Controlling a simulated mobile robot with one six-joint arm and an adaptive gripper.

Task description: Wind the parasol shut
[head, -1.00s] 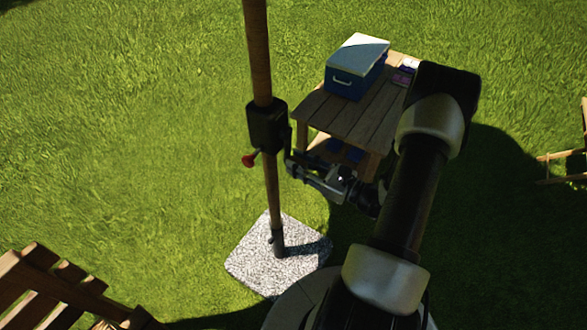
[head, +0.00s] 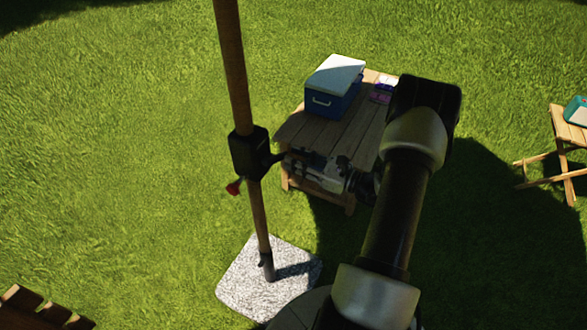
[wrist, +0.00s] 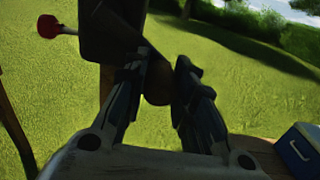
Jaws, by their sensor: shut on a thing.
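The parasol's wooden pole (head: 233,65) rises at the left of centre in the head view; its canopy is out of view. A black crank housing (head: 249,152) sits on the pole, with a red knob (head: 233,187) low on its left side. The red knob also shows at the upper left of the wrist view (wrist: 48,26). A short crank arm reaches right from the housing to my gripper (head: 287,160). In the wrist view, my gripper (wrist: 160,76) is shut on the dark rounded crank handle (wrist: 158,86), partly hidden between the fingers.
The pole stands in a speckled stone base (head: 240,285) on grass. A wooden table (head: 310,137) with a blue cooler (head: 332,100) stands behind my gripper. A small wooden stand (head: 560,125) is at far right, and slatted wooden furniture (head: 40,312) at lower left.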

